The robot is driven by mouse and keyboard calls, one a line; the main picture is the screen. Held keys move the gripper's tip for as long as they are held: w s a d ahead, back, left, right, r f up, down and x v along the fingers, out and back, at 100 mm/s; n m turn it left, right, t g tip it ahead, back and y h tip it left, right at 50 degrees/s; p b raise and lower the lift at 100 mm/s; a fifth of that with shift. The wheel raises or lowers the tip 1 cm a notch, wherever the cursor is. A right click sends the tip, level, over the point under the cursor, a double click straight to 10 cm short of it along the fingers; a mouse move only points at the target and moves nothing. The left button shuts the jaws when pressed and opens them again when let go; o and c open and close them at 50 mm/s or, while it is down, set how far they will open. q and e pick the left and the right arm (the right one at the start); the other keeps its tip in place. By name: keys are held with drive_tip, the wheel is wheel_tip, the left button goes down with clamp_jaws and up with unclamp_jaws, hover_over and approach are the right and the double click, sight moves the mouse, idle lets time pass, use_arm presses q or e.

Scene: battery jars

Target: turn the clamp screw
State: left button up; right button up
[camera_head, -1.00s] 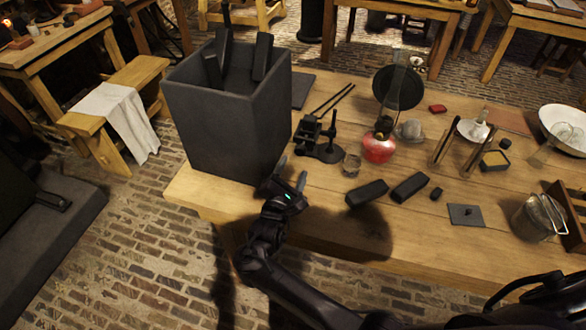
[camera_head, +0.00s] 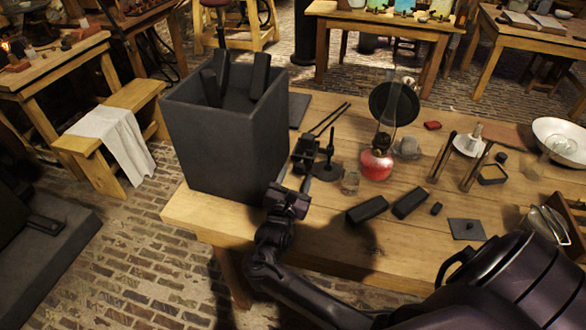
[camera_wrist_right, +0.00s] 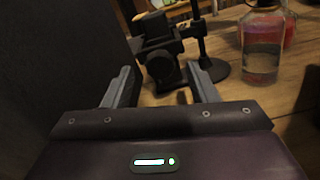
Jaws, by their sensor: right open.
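A dark clamp (camera_head: 304,150) stands on the wooden table beside the large grey box. In the right wrist view the clamp (camera_wrist_right: 157,35) is straight ahead, with its round screw knob (camera_wrist_right: 163,72) facing me. My right gripper (camera_head: 294,177) is open at the near side of the clamp. In the wrist view the right gripper's fingers (camera_wrist_right: 162,80) stand on either side of the knob with gaps visible; how far the tips reach alongside it is hard to tell. My left gripper is not in view.
The tall grey box (camera_head: 230,130) stands close on the left. A dark round-based stand (camera_head: 328,168) and a glass jar (camera_head: 351,181) are close on the right.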

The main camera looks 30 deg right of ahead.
sight(298, 170)
drive_tip(key=x, duration=0.2)
drive_tip(key=shift+w+d, duration=0.25)
drive_tip(key=shift+d, duration=0.1)
drive_tip(key=shift+w+d, duration=0.45)
drive_tip(key=shift+d, duration=0.05)
drive_tip(key=shift+c, duration=0.7)
drive_tip(key=c, duration=0.8)
drive_tip(key=shift+r+m+p, duration=0.1)
drive_tip(key=shift+m+p, duration=0.6)
drive_tip(key=shift+m, duration=0.1)
drive_tip(key=shift+c, duration=0.2)
drive_tip(key=shift+m+p, duration=0.45)
drive_tip(key=shift+m, duration=0.25)
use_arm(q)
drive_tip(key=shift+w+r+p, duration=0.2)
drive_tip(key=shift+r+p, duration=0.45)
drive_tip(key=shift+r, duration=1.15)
use_arm(e)
drive_tip(key=shift+m, duration=1.9)
